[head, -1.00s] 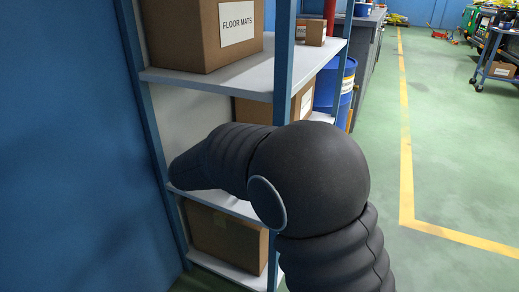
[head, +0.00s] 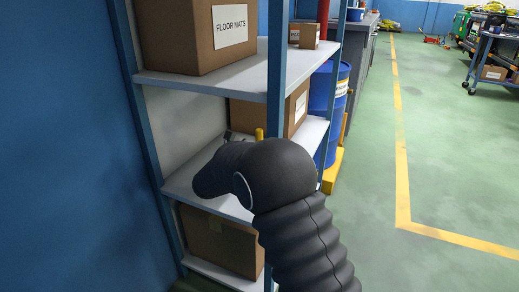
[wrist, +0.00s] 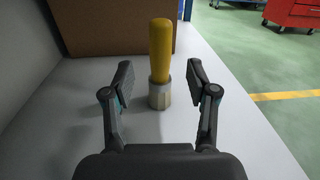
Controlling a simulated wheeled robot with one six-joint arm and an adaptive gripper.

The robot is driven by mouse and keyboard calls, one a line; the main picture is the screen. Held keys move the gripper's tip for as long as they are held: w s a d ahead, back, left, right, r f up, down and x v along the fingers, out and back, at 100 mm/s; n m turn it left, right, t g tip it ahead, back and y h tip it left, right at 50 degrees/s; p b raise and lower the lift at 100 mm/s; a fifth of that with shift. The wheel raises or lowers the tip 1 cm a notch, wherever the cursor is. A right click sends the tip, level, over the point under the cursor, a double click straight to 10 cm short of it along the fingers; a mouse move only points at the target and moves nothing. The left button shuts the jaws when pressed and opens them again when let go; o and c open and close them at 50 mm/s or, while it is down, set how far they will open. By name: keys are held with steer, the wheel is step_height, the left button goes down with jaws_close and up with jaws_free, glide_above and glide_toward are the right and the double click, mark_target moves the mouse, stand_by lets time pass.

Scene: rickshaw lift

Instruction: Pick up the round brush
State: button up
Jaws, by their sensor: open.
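The round brush (wrist: 160,62) stands upright on the shelf board (wrist: 215,65) in the wrist view, with a yellow handle on top and a pale, beige round lower part. In the head view only a bit of its yellow handle (head: 259,134) shows above my arm. My gripper (wrist: 159,77) is open, with one finger to the left and one to the right of the brush. The brush is roughly centred between the fingers and slightly beyond them; neither finger appears to touch it. In the head view my arm hides most of the gripper.
A cardboard box (wrist: 105,28) stands right behind the brush on the same shelf. A blue shelf post (head: 277,75) rises beside my arm. The upper shelf (head: 210,82) with a box labelled FLOOR MATS (head: 185,40) is above. A blue barrel (head: 320,100) stands beyond.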

steer(key=shift+x, duration=2.65)
steer(key=shift+r, duration=0.1)
jaws_close()
